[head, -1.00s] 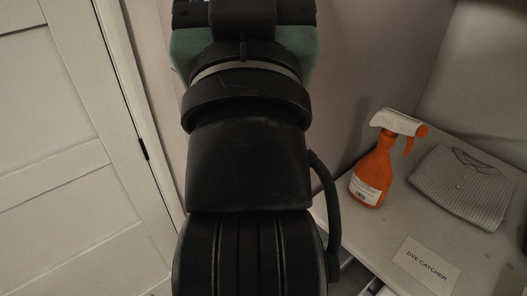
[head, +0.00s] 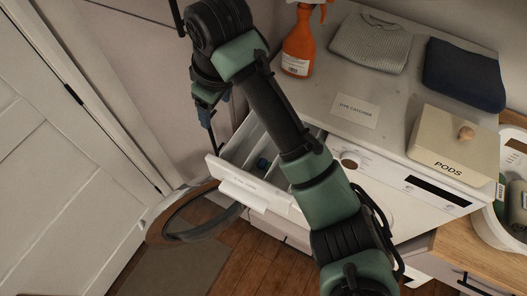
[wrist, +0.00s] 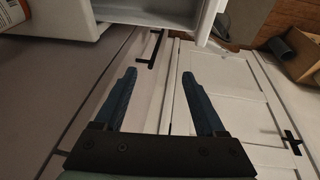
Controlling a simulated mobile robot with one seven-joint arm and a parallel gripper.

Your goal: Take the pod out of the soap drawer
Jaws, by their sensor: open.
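The soap drawer (head: 235,180) is pulled out of the white washing machine in the head view. A small dark blue pod (head: 262,163) shows inside it, partly in shadow. My gripper (head: 211,130) is above and to the left of the drawer, apart from it, pointing down. In the wrist view my gripper (wrist: 161,88) has its two blue fingers wide apart with nothing between them. A white open tray, which looks like the drawer, shows at the top of that view. The pod cannot be made out there.
My arm crosses over the washing machine (head: 385,190). Its round door (head: 195,228) hangs open below the drawer. On top are an orange spray bottle (head: 299,45), a DYE CATCHER card (head: 356,110), folded cloths (head: 370,42) and a PODS box (head: 455,145). A white door (head: 60,130) stands at left.

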